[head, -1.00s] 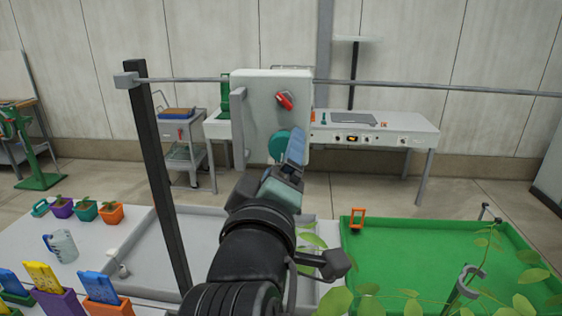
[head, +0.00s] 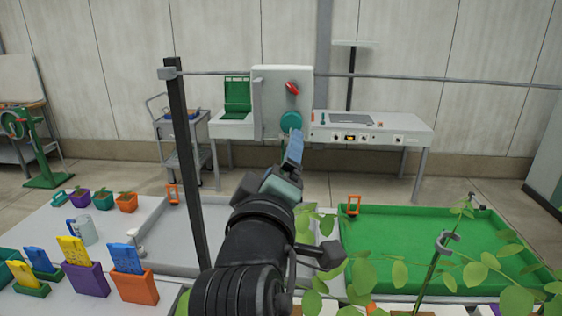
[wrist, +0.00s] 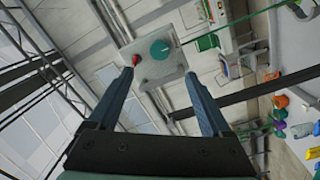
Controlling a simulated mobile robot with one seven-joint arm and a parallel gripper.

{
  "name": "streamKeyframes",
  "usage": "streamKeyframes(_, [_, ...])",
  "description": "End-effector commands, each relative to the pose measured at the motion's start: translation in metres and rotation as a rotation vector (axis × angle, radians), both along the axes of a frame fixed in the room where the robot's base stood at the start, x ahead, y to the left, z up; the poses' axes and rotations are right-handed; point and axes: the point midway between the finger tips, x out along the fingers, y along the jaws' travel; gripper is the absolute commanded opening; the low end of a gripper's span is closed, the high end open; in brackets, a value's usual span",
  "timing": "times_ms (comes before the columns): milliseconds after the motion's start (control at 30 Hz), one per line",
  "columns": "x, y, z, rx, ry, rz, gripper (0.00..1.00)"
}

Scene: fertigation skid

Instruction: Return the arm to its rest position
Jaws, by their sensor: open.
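My arm reaches up from the bottom middle of the head view, with my gripper (head: 294,148) at its end, pointing toward a pale control box (head: 270,95). In the wrist view my gripper (wrist: 166,82) shows two blue fingers spread apart with nothing between them. The box (wrist: 150,68) lies beyond the fingertips, with a red handle (wrist: 124,76) and a round teal knob (wrist: 160,49). In the head view the red handle (head: 292,88) is above the teal knob (head: 291,121), whose lower part is close to or behind my gripper. The fingers appear apart from the box.
A dark post (head: 188,180) stands left of my arm, with a thin rail (head: 430,82) across at box height. A green tray (head: 420,245) with leafy plants is at right. Colored pots (head: 135,285) and a jug (head: 84,230) sit at left. A white bench (head: 375,128) stands behind.

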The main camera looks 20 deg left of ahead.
Motion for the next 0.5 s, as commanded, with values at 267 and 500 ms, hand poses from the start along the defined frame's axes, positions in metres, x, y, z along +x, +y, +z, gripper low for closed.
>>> streamKeyframes(267, [0.0,0.0,0.0,0.0,0.0,0.0,0.83])
streamKeyframes(500, [-0.011,-0.024,0.033,0.173,-0.077,0.0,0.83])
